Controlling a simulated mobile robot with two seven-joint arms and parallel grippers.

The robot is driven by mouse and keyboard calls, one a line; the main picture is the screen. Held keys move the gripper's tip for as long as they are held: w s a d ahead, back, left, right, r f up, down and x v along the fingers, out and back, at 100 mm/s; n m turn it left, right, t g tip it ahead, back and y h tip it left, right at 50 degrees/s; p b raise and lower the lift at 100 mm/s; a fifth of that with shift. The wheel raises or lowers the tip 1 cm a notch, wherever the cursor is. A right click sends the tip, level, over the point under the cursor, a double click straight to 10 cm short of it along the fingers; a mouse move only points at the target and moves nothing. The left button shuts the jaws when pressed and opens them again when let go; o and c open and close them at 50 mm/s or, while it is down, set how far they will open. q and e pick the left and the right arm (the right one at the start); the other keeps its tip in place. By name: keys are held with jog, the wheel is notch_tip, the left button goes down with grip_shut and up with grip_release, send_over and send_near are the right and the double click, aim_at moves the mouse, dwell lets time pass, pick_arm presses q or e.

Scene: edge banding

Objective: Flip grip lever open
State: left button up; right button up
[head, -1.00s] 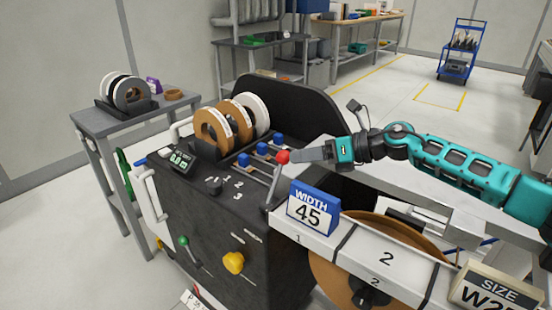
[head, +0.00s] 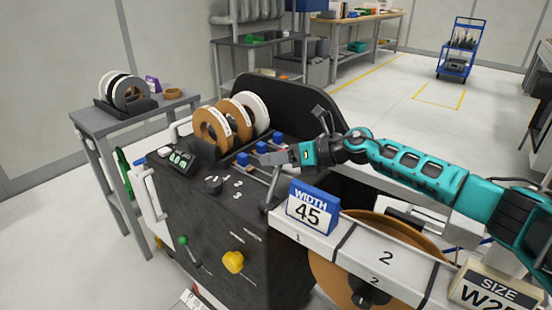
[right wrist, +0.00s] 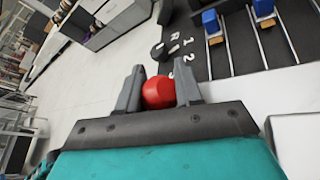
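The grip lever (head: 270,192) stands up from the front right part of the dark machine. Its red ball knob (right wrist: 158,92) sits between the two grey fingers of my right gripper (right wrist: 159,88) in the right wrist view. The fingers appear to touch the knob on both sides, with no clear gap. In the head view my right gripper (head: 275,157) is at the top of the lever and hides the knob; only part of the shaft shows below it. My left gripper is not in view.
Blue slider knobs (head: 262,147) stand close to the left of my right gripper. Tape rolls (head: 232,120) sit behind them. A small side table (head: 180,103) is at the left.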

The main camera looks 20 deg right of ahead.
grip_shut()
pick_arm(q)
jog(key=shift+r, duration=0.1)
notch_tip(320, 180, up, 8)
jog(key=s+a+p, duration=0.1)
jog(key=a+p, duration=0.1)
jog(key=p, duration=0.9)
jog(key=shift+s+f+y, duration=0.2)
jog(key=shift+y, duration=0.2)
pick_arm(e)
jog(key=s+a+n+h, duration=0.1)
jog(key=s+a+r+n+h, duration=0.1)
jog(key=a, duration=0.1)
jog(key=shift+a+r+n+t, duration=0.1)
jog(key=shift+a+n+t, duration=0.15)
jog(key=shift+n+t, duration=0.15)
